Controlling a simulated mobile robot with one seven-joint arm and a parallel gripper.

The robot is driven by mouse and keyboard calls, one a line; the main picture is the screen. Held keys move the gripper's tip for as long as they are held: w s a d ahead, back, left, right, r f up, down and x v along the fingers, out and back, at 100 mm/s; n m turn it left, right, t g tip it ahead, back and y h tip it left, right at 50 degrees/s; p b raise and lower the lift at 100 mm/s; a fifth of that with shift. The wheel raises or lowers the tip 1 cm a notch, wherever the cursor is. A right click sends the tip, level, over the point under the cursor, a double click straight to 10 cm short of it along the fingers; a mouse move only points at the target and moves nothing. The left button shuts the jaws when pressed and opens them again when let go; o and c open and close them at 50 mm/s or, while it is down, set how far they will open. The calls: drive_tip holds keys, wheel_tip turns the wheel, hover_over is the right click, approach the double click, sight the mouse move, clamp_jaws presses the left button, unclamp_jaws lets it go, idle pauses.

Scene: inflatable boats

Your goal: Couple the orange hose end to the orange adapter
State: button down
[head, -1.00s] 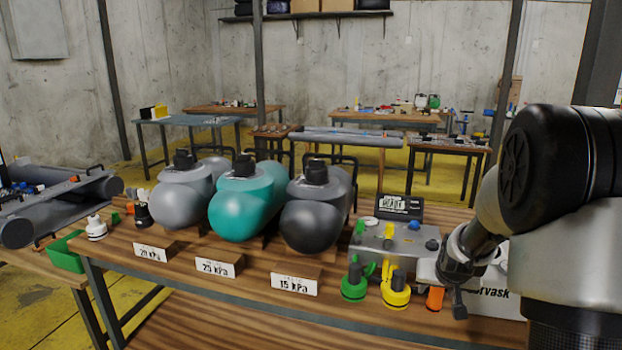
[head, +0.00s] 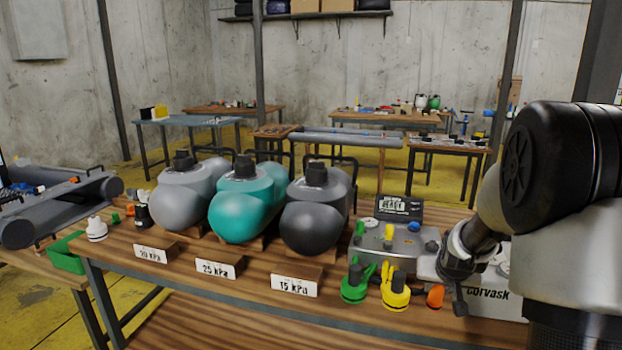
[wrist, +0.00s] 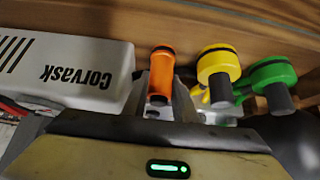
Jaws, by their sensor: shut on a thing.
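In the wrist view an orange cylindrical piece (wrist: 161,68) with a dark band sits between the two fingers of my gripper (wrist: 160,90), which is shut on it. I cannot tell whether it is the hose end or the adapter. In the head view the orange piece (head: 436,296) shows at the bench's front edge, beside my wrist. A second orange part to match it is not clearly visible near the gripper. The contact between fingers and piece is partly hidden by my gripper body.
A yellow fitting (head: 395,292) and a green fitting (head: 354,288) stand close left of the orange piece. A white Corvask box (head: 498,296) is on its right. A grey unit (head: 390,240) with coloured parts on top is behind. Three tubes on stands, including a dark one (head: 312,225), stand left.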

drive_tip(key=shift+r+p, duration=1.55)
drive_tip(key=shift+r, duration=1.4)
